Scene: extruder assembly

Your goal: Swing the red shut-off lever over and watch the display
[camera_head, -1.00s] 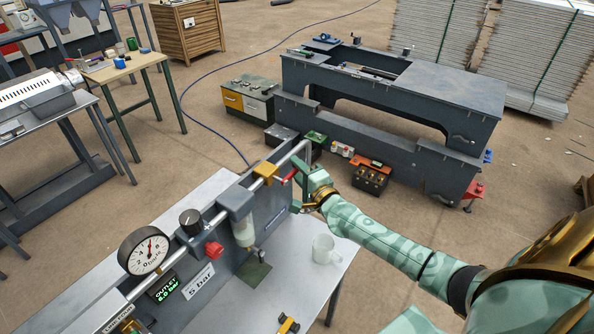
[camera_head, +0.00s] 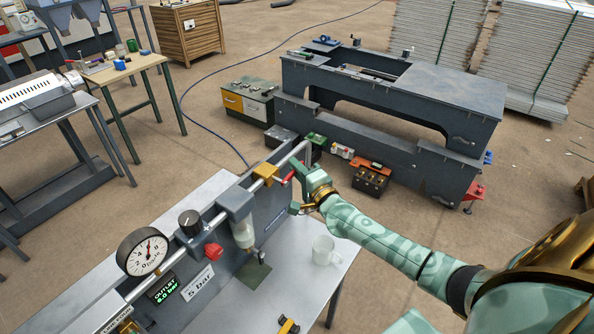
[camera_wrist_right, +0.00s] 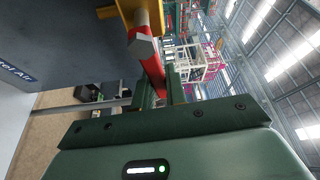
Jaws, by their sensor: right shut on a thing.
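The red shut-off lever (camera_head: 288,178) sticks out from the yellow valve body (camera_head: 265,173) on the pipe along the grey panel. My right gripper (camera_head: 300,189) is at the lever, with its arm coming in from the right. In the right wrist view the red lever (camera_wrist_right: 151,68) runs down between the green fingers (camera_wrist_right: 160,91), which are shut on it. The display (camera_head: 162,289) reads "OUTLET 6.0 bar". The round gauge (camera_head: 143,252) stands above it, with its needle pointing nearly up. My left gripper is out of view.
A black knob (camera_head: 190,223), a red knob (camera_head: 213,251) and a "5 bar" label (camera_head: 198,283) are on the panel. A white mug (camera_head: 325,250) stands on the table (camera_head: 297,272) below my right forearm. A small yellow and black object (camera_head: 288,325) lies at the bottom edge.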

